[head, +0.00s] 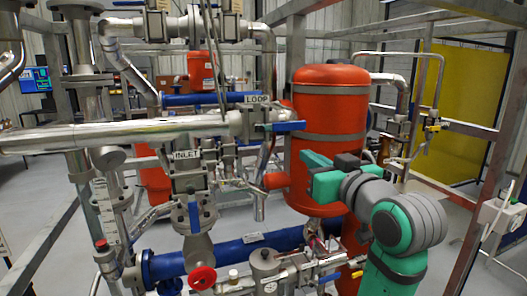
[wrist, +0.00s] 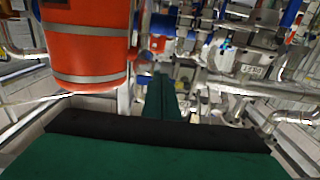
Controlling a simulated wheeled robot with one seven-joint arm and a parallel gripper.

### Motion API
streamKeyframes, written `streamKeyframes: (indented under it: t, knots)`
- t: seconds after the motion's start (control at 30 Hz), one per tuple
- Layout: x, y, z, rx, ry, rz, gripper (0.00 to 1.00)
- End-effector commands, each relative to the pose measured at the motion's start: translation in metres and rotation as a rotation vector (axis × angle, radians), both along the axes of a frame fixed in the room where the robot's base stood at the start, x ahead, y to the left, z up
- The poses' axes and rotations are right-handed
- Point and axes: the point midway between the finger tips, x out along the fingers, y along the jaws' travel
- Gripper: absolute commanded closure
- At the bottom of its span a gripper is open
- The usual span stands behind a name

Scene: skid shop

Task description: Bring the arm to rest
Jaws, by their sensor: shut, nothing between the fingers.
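My arm (head: 400,220) is the green and grey one at the right of the head view, bent and raised in front of the orange tank. My gripper (head: 314,172) points left across the tank's front, with no held thing visible. In the wrist view my gripper (wrist: 162,95) shows as two green fingers side by side, shut and empty. I cannot tell whether any part of it touches the tank.
The orange tank (head: 328,95) with grey bands stands close behind my gripper; it also shows in the wrist view (wrist: 88,50). Pipes and valves labelled INLET (head: 187,155) and LOOP (head: 257,99) crowd the left and middle. A metal frame post (head: 490,170) stands right of my arm.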

Motion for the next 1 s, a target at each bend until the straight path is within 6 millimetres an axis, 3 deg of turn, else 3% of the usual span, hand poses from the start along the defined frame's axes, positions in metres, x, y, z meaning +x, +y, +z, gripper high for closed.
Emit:
streamKeyframes:
  t: [0.23,0.37,0.47,0.7,1.0]
  knots:
    - [0.000,-0.005,-0.002,0.003,0.001,-0.007,1.00]
    - [0.006,-0.006,-0.020,0.025,0.007,-0.017,1.00]
    - [0.014,-0.006,-0.051,0.061,0.018,-0.030,1.00]
    - [0.029,-0.001,-0.146,0.160,0.044,-0.086,1.00]
    - [0.019,0.010,-0.265,0.242,0.079,-0.168,1.00]
